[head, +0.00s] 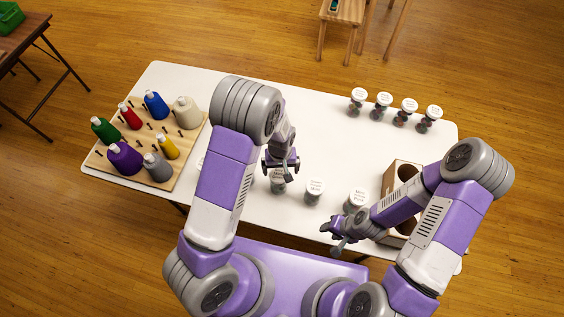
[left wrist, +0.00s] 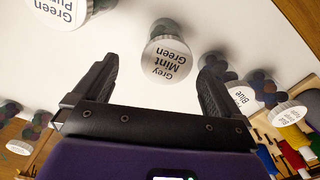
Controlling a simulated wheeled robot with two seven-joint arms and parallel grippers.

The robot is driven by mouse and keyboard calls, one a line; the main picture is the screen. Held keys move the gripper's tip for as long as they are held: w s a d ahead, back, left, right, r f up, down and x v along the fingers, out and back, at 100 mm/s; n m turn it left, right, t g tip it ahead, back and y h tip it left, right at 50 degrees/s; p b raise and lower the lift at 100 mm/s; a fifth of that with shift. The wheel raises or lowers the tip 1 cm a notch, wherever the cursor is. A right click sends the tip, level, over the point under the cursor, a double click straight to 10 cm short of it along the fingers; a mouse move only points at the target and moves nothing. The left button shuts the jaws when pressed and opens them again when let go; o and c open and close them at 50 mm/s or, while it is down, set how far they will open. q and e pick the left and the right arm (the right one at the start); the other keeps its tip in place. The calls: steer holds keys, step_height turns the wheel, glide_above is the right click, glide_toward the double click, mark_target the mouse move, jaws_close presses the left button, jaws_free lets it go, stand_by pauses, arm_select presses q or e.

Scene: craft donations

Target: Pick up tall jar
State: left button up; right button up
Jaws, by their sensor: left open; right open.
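Several jars with white labelled lids stand in a front row on the white table. One jar (head: 278,185) is below my left gripper (head: 282,164). In the left wrist view, a jar with a lid reading "Grey Mint Green" (left wrist: 168,60) shows between the two open fingers (left wrist: 160,75), with nothing gripped. Two more front-row jars, a middle one (head: 314,191) and a right one (head: 355,200), stand to its right. My right gripper (head: 340,235) is open and empty near the table's front edge. My left arm hides part of the front row.
The white table (head: 330,130) is clear in the middle. Several smaller-looking lidded jars (head: 382,102) line the back right. A wooden board (head: 182,165) with coloured thread cones is at left. A wooden box with round holes (head: 390,178) stands at right, partly behind my right arm.

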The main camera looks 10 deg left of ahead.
mark_target(278, 175)
arm_select(q)
steer(key=shift+w+f, duration=0.1)
steer(key=shift+f, duration=0.1)
steer(key=f, duration=0.6)
steer(key=shift+s+a+f, duration=0.35)
steer(key=shift+a+f, duration=0.05)
steer(key=shift+c, duration=0.5)
steer(key=c, duration=1)
